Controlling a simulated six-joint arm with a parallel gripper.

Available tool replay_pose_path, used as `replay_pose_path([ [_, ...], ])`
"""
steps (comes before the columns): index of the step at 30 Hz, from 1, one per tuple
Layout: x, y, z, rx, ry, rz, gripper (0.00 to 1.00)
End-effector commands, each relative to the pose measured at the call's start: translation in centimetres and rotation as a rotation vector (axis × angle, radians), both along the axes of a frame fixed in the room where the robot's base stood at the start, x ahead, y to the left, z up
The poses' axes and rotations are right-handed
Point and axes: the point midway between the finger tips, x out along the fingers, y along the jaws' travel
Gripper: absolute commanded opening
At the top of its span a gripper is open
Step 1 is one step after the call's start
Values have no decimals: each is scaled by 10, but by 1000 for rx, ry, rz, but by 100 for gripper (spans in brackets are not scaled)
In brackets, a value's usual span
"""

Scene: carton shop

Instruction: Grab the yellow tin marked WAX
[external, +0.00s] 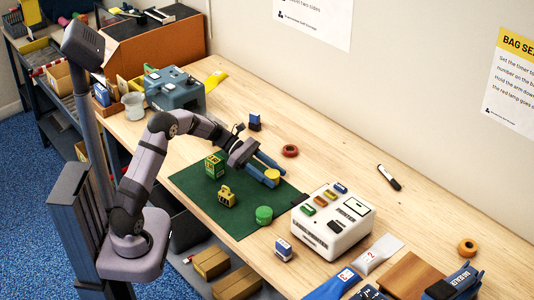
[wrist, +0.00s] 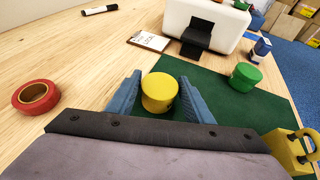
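The yellow tin (external: 272,175) is a short round can near the back right edge of the green mat (external: 225,223). In the wrist view the yellow tin (wrist: 159,92) stands upright between the two blue fingers; no marking on it can be read. My gripper (external: 265,169) is low over the mat with its fingers apart, one on each side of the tin. In the wrist view my gripper (wrist: 160,95) shows a strip of green mat between the tin and the right finger. Whether the left finger touches the tin I cannot tell.
A green tin (external: 264,215), a yellow padlock-shaped object (external: 227,197) and a green box (external: 214,165) are on the mat. A red tape roll (external: 290,151) lies behind my gripper. A white machine (external: 333,222) stands to the right. The bench behind is mostly clear.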

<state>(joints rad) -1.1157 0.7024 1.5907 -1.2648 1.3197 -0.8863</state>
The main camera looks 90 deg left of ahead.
Motion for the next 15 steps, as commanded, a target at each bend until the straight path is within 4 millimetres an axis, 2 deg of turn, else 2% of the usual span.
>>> replay_pose_path([
  [1,0,0,0,0,0,0,34],
  [3,0,0,0,0,0,0,18],
  [15,0,0,7,2,-2,-1,16],
])
